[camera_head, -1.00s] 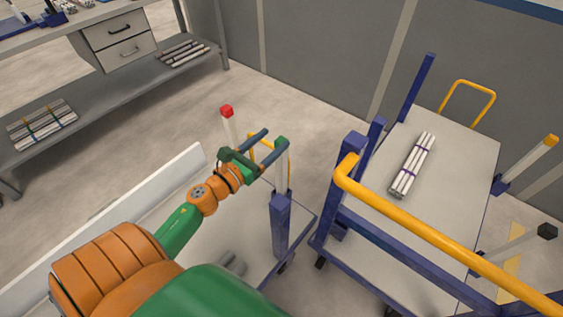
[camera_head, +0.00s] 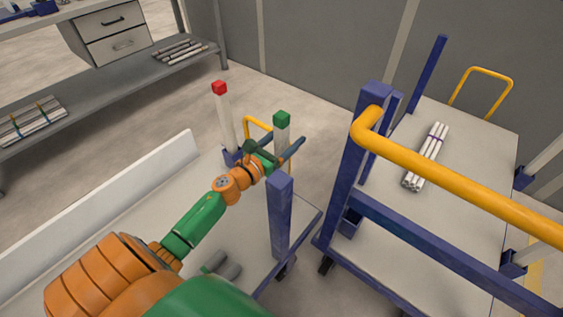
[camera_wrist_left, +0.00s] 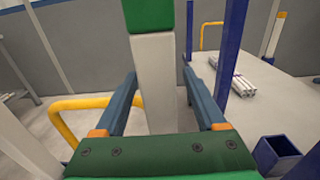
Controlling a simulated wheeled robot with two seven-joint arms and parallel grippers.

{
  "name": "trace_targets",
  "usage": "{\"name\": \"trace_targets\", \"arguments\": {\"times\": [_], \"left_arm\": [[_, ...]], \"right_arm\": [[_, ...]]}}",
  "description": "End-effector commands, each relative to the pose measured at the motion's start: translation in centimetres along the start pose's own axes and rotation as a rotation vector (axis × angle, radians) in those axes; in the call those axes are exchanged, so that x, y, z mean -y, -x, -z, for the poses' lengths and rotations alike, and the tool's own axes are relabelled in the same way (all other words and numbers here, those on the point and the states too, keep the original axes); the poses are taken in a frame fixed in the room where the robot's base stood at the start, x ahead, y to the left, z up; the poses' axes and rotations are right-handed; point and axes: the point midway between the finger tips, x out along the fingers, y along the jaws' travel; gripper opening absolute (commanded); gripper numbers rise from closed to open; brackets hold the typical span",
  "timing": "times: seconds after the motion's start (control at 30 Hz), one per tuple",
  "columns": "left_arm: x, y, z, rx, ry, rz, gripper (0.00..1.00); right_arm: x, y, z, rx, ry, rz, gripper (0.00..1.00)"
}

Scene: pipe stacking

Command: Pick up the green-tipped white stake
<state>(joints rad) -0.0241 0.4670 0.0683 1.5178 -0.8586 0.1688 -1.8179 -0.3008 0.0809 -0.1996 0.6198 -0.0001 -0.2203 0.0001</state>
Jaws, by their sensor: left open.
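The green-tipped white stake (camera_head: 282,133) stands upright at the corner of the near cart. Its green tip (camera_head: 282,118) is above the level of my left gripper's fingers. My left gripper (camera_head: 287,139) is open around the white shaft, just below the tip. In the left wrist view the white shaft (camera_wrist_left: 157,90) rises between the two spread fingers (camera_wrist_left: 160,75), with a gap visible on each side. The stake's lower part is hidden by the gripper and a blue post. My right gripper is not in view.
A red-tipped white stake (camera_head: 223,115) stands left of the gripper. A blue post (camera_head: 281,215) rises close in front of it. A yellow handrail (camera_head: 450,180) and a cart (camera_head: 455,210) bearing a bundle of white pipes (camera_head: 427,157) are at right.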

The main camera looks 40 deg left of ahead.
Motion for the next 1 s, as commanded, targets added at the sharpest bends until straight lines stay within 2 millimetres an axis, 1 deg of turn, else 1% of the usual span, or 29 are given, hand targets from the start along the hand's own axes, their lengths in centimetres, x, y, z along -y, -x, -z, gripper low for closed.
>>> {"name": "trace_targets", "arguments": {"times": [0.03, 0.1, 0.27, 0.37, 0.4, 0.47, 0.5, 0.53, 0.57, 0.87, 0.93, 0.97, 1.0], "left_arm": [[0.0, -0.5, 0.0, 0.001, 0.0, -0.001, 0.72], [0.0, -0.8, 0.1, 0.0, -0.001, 0.0, 0.72], [0.0, -0.8, 0.1, -0.001, -0.001, 0.0, 0.72], [0.0, -0.8, 0.1, -0.001, -0.001, 0.0, 0.48], [0.0, -0.8, 0.1, -0.001, 0.0, 0.0, 0.37], [0.0, -0.8, 0.1, -0.001, 0.0, 0.0, 0.21], [0.0, -0.8, 0.1, -0.001, 0.0, -0.001, 0.1], [0.0, -0.8, 0.1, -0.001, 0.0, -0.001, 0.02], [0.0, -0.8, 0.1, -0.001, 0.0, -0.001, 0.0], [0.0, -0.8, 0.0, 0.0, -0.001, 0.0, 0.0], [0.0, -0.8, -0.7, 0.001, -0.002, 0.0, 0.0], [0.0, -0.8, -1.3, 0.001, -0.003, 0.0, 0.0], [0.0, -0.8, -2.4, 0.002, -0.005, 0.001, 0.0]], "right_arm": [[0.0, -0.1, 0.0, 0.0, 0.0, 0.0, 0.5], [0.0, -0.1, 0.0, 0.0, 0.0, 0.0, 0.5], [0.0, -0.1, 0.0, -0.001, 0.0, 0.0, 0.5], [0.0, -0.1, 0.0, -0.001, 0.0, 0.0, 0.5], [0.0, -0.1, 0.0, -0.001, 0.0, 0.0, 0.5], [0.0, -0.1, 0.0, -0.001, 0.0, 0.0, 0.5], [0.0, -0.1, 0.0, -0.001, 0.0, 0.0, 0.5], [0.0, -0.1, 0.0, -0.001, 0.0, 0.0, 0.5], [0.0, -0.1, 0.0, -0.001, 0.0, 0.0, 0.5], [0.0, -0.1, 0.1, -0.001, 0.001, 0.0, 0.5], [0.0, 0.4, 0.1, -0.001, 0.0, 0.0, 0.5], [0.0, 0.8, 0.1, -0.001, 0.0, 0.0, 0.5], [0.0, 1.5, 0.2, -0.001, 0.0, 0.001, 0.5]]}}
